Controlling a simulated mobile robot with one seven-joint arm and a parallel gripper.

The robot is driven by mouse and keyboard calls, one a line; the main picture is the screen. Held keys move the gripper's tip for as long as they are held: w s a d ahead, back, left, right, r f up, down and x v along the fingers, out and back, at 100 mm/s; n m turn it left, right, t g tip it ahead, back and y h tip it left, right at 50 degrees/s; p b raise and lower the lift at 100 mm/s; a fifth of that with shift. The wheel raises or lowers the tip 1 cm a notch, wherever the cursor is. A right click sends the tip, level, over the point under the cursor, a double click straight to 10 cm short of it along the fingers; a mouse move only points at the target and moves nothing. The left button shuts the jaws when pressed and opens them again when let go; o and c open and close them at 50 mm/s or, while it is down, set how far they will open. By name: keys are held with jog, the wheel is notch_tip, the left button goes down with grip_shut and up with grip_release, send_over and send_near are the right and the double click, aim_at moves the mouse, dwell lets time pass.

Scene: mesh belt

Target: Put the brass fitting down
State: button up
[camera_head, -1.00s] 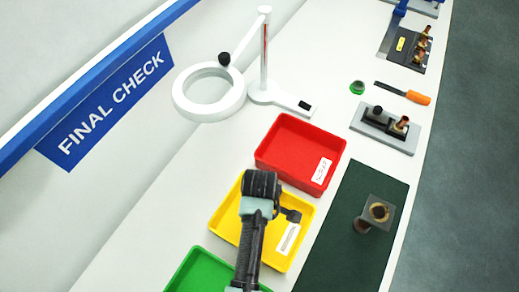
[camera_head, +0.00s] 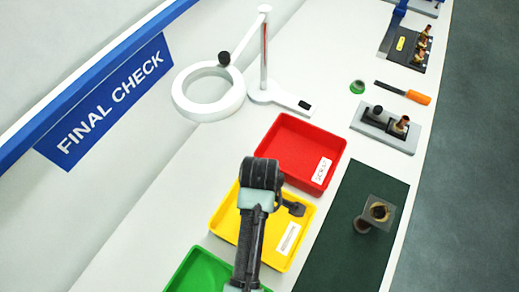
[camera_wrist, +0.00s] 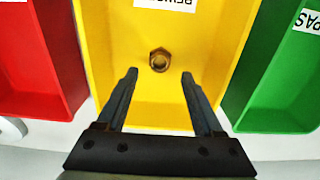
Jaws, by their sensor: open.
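The brass fitting (camera_wrist: 159,60) lies in the yellow tray (camera_wrist: 108,75), on its floor, with its hexagonal rim and round hole facing the wrist camera. My gripper (camera_wrist: 160,75) is open and empty, its two dark fingers apart with the fitting showing just beyond their tips. No finger touches the fitting. In the head view my arm reaches over the yellow tray (camera_head: 223,222) and hides part of it. The fitting cannot be made out there.
A red tray (camera_head: 277,139) and a green tray (camera_head: 190,275) flank the yellow one. A ring lamp (camera_head: 208,93) and a fixture (camera_head: 390,128) stand farther back.

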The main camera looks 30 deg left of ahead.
jog(key=w+d+r+m+t+y, duration=0.1)
jog(key=w+r+m+t, duration=0.35)
jog(key=r, duration=0.95)
jog(key=w+d+r+m+t, duration=0.2)
jog(key=w+r+t, duration=0.5)
jog(key=r, duration=0.6)
jog(key=w+d+r+m+t+y, duration=0.1)
jog(key=w+r+m+t, duration=0.25)
jog(key=w+r, duration=0.75)
jog(key=s+d+r+m+t, duration=0.2)
jog(key=s+r+t, duration=0.2)
jog(key=r, duration=0.7)
jog(key=s+d+r+m+t+h, duration=0.1)
jog(key=s+d+r+m+t, duration=0.2)
jog(key=s+r, duration=0.4)
jog(key=s+d+r+m+t+h, duration=0.1)
jog(key=s+r+t, duration=0.4)
jog(key=r, duration=0.9)
jog(key=shift+s+d+r+m, duration=0.3)
jog(key=shift+s+d+m, duration=0.3)
jog(key=shift+d+m, duration=0.15)
notch_tip(320, 180, down, 6)
jog(key=b, duration=0.5)
jog(key=shift+w+a+r, duration=0.1)
